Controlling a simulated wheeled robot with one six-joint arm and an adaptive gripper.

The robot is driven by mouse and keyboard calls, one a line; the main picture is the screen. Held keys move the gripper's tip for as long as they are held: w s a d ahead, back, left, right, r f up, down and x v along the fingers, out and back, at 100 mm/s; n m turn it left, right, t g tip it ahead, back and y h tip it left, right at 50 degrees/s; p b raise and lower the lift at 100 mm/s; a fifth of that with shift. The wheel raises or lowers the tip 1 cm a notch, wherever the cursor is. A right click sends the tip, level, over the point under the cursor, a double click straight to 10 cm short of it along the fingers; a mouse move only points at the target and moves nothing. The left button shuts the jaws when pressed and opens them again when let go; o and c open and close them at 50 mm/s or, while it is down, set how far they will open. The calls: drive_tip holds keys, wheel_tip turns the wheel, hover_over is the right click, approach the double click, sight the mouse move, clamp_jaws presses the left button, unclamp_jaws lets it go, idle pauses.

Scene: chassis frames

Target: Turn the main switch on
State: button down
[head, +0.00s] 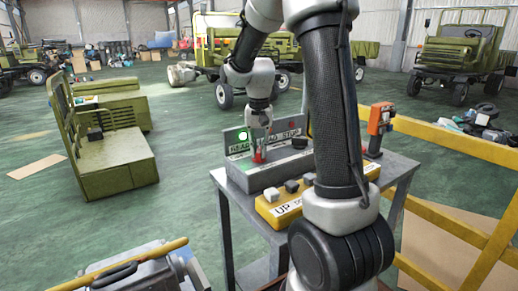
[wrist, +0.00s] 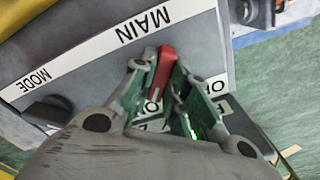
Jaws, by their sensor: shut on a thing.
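The main switch is a red lever (wrist: 165,66) below the MAIN label (wrist: 155,20) in the wrist view. My gripper (wrist: 166,78) is shut on the red lever, with a finger on each side of it. White position labels beside the lever are partly hidden by the fingers, so I cannot tell which position it is in. In the head view my gripper (head: 259,137) reaches down to the red lever (head: 258,156) on the grey control box (head: 243,180). A green lamp (head: 242,136) is lit on the box's upright panel.
A dark MODE knob (wrist: 50,110) sits beside the switch. A yellow box (head: 268,213) marked UP, with grey buttons, stands in front of the control box. An orange handle device (head: 379,119) stands at the right on the grey table (head: 398,166). Yellow railing (head: 450,139) lies right.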

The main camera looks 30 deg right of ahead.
sight(259, 149)
drive_tip(key=shift+m, duration=0.5)
drive_tip(key=c, duration=1.4)
unclamp_jaws()
wheel_tip(259, 149, up, 12)
